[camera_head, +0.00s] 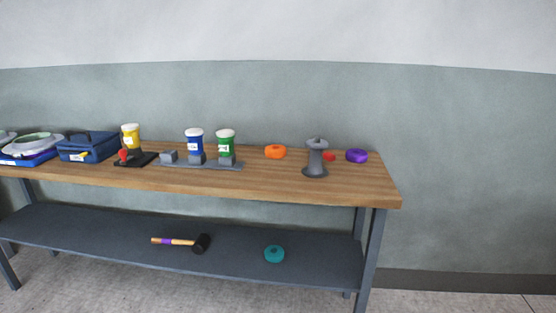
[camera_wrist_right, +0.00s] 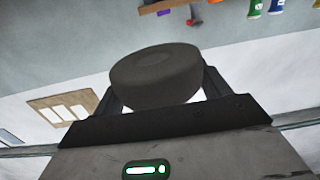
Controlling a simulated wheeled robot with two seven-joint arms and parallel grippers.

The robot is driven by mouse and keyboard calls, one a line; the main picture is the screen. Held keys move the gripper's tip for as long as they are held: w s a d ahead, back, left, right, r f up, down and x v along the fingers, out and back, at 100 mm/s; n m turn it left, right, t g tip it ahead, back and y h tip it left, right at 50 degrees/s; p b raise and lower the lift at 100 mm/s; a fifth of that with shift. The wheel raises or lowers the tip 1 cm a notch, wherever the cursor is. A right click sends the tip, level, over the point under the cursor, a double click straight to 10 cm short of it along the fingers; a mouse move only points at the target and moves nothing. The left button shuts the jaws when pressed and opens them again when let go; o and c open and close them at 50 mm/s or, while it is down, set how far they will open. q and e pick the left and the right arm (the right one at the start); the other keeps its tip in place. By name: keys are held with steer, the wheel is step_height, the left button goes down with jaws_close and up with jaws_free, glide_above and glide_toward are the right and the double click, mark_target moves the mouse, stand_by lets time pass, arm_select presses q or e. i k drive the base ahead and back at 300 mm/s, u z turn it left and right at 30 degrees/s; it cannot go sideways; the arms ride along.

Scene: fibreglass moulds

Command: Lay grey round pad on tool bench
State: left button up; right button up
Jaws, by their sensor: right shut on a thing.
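The grey round pad (camera_wrist_right: 158,76) is in the right wrist view, between the two fingers of my right gripper (camera_wrist_right: 160,90), which is shut on it. The pad is held in the air, apart from any surface. The tool bench (camera_head: 290,185) stands against the wall in the head view, with a wooden top and a dark lower shelf. Its edge also shows far off at the top of the right wrist view. Neither gripper shows in the head view, and my left gripper is in no view.
A mallet (camera_head: 182,243) and a teal pad (camera_head: 274,254) lie on the lower shelf. The front right top is clear.

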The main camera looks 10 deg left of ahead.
mark_target(263, 182)
steer(key=u, duration=0.85)
steer(key=i, duration=1.25)
steer(key=z, duration=0.25)
